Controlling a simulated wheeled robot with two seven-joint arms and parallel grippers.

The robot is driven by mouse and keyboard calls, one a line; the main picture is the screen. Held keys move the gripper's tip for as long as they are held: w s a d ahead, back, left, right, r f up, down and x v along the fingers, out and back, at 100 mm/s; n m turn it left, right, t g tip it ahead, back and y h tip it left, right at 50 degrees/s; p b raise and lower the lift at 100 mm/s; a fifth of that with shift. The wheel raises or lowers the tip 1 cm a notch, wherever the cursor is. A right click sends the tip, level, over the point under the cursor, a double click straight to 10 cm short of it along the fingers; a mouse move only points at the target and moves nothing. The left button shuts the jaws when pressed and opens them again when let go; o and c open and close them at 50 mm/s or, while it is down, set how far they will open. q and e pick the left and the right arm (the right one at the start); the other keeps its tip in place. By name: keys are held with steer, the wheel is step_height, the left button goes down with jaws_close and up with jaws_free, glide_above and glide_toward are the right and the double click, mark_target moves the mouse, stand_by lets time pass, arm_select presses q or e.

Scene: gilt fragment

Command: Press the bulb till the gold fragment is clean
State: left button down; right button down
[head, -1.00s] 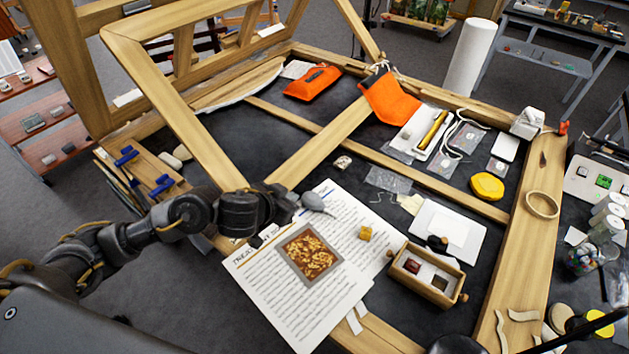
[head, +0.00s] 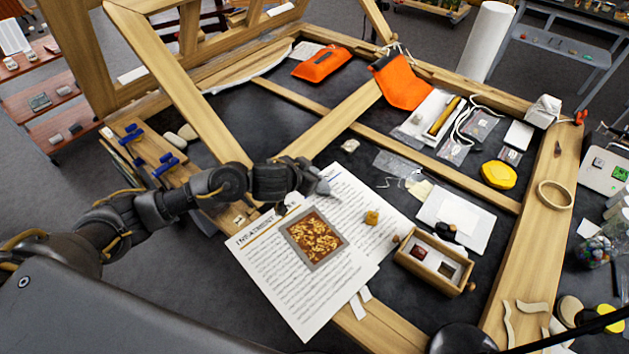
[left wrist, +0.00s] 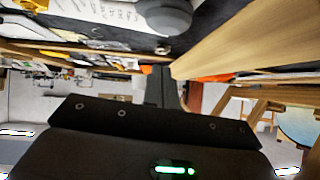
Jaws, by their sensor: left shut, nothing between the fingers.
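The gold fragment (head: 316,239) is a square of mottled gold and dark brown in a grey border. It lies on a printed sheet at the front middle of the table in the head view. The grey bulb (head: 322,187) shows past the end of my left arm, behind the fragment. It also shows at the top of the left wrist view (left wrist: 168,14). My left gripper (head: 304,183) is beside the bulb. In the left wrist view its dark fingers (left wrist: 160,86) are together and empty, below the bulb in the picture. I cannot tell whether they touch it. My right gripper is out of view.
The printed sheet (head: 290,300) lies under the fragment. A white board (head: 488,232) and yellow disc (head: 498,175) lie beyond. Wooden frame beams (head: 345,122) rise behind the arm.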

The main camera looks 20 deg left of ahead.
arm_select(q)
steer(key=f, duration=0.1)
steer(key=w+f, duration=0.2)
steer(key=shift+d+f, duration=0.2)
steer(key=shift+f, duration=0.85)
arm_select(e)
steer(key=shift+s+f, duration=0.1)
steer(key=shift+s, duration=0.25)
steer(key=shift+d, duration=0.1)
